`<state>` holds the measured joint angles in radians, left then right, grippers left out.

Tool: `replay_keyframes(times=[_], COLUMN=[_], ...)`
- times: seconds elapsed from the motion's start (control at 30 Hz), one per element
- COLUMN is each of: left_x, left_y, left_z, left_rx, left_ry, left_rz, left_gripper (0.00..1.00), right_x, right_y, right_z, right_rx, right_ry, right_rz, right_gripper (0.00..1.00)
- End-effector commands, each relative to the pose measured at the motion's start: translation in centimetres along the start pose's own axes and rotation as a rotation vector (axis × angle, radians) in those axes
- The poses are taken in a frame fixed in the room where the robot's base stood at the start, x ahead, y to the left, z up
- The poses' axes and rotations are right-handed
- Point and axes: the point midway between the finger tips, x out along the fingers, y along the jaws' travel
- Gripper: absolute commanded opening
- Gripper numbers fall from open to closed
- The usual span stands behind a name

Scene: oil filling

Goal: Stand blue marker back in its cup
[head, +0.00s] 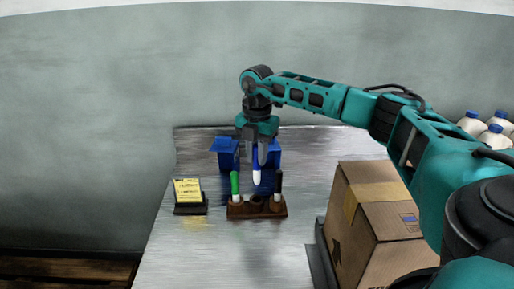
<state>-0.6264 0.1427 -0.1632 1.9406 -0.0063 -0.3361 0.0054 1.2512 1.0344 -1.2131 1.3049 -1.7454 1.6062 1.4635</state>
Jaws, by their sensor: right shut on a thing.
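My right gripper (257,146) points down over the table and is shut on the blue marker (256,176). The marker hangs upright, its blue part up between the fingers and its white end down. In the picture, the white end is above the middle of a brown holder (258,210); the gap between them is hard to judge. A green marker (235,184) stands in the holder's left cup and a dark marker (279,183) in its right one. The middle cup shows no marker standing in it. My left gripper is not in view.
Blue boxes (227,157) stand behind the holder. A yellow note pad on a black stand (188,192) is to its left. A cardboard box (377,220) stands front right, with white bottles (472,123) beyond. The metal table (190,250) is clear at front left.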

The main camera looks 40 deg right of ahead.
Motion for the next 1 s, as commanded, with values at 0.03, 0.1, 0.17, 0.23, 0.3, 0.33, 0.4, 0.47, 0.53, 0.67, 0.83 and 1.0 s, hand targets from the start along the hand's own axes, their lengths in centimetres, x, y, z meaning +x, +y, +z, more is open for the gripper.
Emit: replay_keyframes(times=[0.03,0.1,0.17,0.23,0.3,0.33,0.4,0.47,0.53,0.67,0.83,1.0], left_x=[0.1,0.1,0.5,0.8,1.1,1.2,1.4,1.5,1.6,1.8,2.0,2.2], left_y=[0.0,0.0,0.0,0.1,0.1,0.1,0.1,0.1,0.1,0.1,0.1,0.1], left_z=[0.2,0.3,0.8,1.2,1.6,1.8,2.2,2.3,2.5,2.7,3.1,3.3], left_rx=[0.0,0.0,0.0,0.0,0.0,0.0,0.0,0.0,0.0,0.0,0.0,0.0], left_ry=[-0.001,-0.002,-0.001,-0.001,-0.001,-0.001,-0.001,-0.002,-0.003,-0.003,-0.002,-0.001], left_rz=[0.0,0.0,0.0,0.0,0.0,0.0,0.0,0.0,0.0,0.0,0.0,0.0], left_gripper=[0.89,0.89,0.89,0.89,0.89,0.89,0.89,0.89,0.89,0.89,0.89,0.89], right_x=[0.5,1.0,1.7,2.2,2.7,2.9,3.3,3.6,4.1,5.0,6.1,6.9], right_y=[0.0,0.0,0.0,0.0,0.0,0.0,0.0,0.0,0.0,0.0,0.0,0.1], right_z=[0.0,0.0,0.0,0.0,0.0,0.0,0.0,0.0,0.0,0.0,0.0,0.0], right_rx=[0.0,0.0,0.0,0.0,0.0,0.0,0.0,0.0,0.0,-0.001,-0.001,-0.001], right_ry=[0.0,0.001,0.0,0.0,0.0,0.0,0.0,0.001,0.001,0.0,0.0,0.0], right_rz=[-0.001,-0.001,0.0,0.0,0.001,0.001,0.001,0.0,0.0,0.001,0.0,0.001], right_gripper=[0.0,0.0,0.0,0.0,0.0,0.0,0.0,0.0,0.0,0.0,0.0,0.0])
